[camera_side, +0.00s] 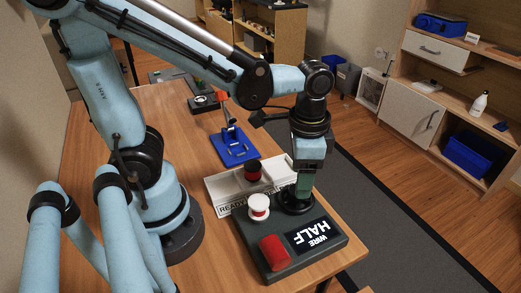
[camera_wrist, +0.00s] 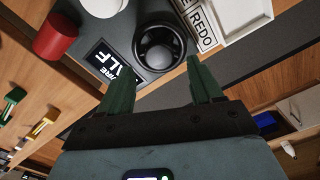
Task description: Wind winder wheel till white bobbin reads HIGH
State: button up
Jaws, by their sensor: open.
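The winder is a dark base (camera_side: 250,243) near the table's front edge. Its black wheel (camera_side: 297,203) sits at the back right corner and shows as a round dished knob in the wrist view (camera_wrist: 160,47). The white bobbin (camera_side: 259,207), with some red wire on it, stands left of the wheel; part of it shows at the top of the wrist view (camera_wrist: 104,5). The display (camera_side: 311,237) reads WIRE HALF. My gripper (camera_side: 304,188) points down over the wheel. Its green fingers (camera_wrist: 162,70) are open and empty; I cannot tell whether they touch the wheel.
A red cylinder (camera_side: 275,252) stands on the base's front. Behind lies a white tray (camera_side: 225,188) labelled READY and REDO, holding a dark spool with red (camera_side: 253,171). A blue stand (camera_side: 235,150) is farther back. Free table lies left of the base.

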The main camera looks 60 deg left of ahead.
notch_tip(320, 180, up, 8)
jog(key=shift+r, duration=0.2)
dwell(0.3)
dwell(0.5)
jog(key=shift+s+f+n, duration=0.2)
jog(key=shift+f+n, duration=2.35)
jog(key=shift+f, duration=0.45)
jog(key=shift+s+f+n, duration=0.2)
jog(key=shift+f+n, duration=2.35)
jog(key=shift+f, duration=0.45)
jog(key=shift+c, duration=0.2)
jog(key=c, duration=1)
